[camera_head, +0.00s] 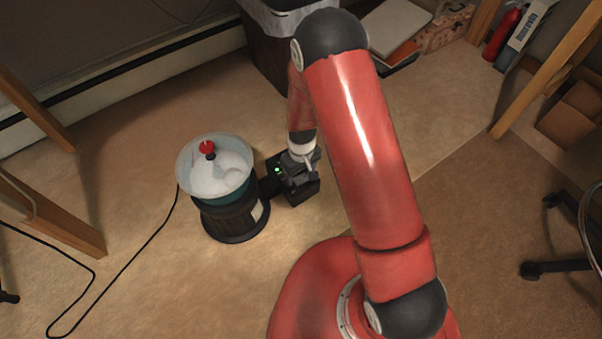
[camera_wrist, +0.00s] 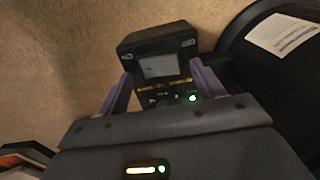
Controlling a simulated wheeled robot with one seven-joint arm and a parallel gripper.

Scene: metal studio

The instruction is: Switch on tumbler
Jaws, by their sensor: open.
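The tumbler (camera_head: 232,205) stands on the floor left of my arm, a dark drum with a clear lid and a red knob on top. Its black control box (camera_head: 297,193) sits at its right side, with a green light lit. In the wrist view, the control box (camera_wrist: 157,45) shows a pale panel, lettering and small controls too blurred to tell apart; the green light is at its lower right. My gripper (camera_head: 299,170) is over the box, pointing down. In the wrist view, the open fingers of my gripper (camera_wrist: 162,72) lie on either side of the box; contact cannot be told.
A black cord (camera_head: 134,257) runs from the tumbler across the floor to the left. Wooden legs (camera_head: 60,221) stand at the left. A dark bin (camera_head: 263,50) is behind my arm. A wheeled chair base (camera_head: 560,267) is at the right. The floor around the tumbler is mostly clear.

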